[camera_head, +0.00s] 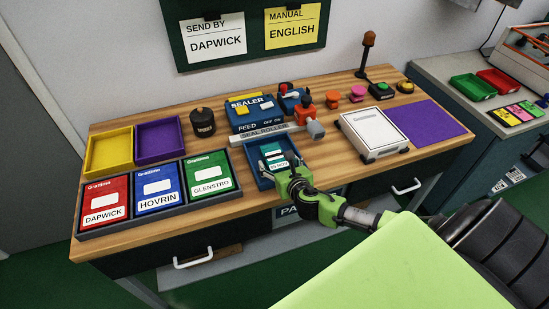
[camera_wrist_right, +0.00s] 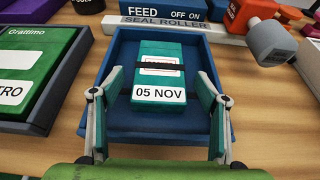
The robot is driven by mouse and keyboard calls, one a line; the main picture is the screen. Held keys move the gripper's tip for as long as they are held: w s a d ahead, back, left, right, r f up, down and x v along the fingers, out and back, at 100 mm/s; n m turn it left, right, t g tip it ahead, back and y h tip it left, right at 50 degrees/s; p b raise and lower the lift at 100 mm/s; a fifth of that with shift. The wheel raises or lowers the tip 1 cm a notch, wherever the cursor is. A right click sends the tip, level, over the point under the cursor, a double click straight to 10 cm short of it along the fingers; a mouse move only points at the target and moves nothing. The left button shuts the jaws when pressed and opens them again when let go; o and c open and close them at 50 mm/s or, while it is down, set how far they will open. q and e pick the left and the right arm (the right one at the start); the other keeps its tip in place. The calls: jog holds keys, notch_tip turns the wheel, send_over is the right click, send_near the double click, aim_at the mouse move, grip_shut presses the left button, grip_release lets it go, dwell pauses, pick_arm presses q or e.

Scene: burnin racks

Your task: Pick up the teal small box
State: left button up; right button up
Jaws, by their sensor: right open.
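The teal small box (camera_wrist_right: 158,78) lies in a blue tray (camera_wrist_right: 125,55), with a dark band across it and a white label reading "05 NOV". In the head view the teal box (camera_head: 277,158) shows in the blue tray (camera_head: 257,178) at the front middle of the table, partly covered by my gripper. My right gripper (camera_head: 280,172) is over the tray's front part. In the right wrist view its two fingers (camera_wrist_right: 158,115) are spread, one on each side of the box's near end, with gaps to the box. My left gripper is not in view.
A sealer (camera_head: 250,112) and its grey roller bar (camera_head: 265,133) stand just behind the tray. A rack (camera_head: 130,222) with red, blue and green boxes sits to the left. A white scale-like device (camera_head: 372,135) and a purple mat (camera_head: 428,122) are to the right.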

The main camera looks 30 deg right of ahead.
jog(key=shift+x, duration=1.2)
jog(key=c, duration=1.4)
jog(key=shift+o, duration=0.2)
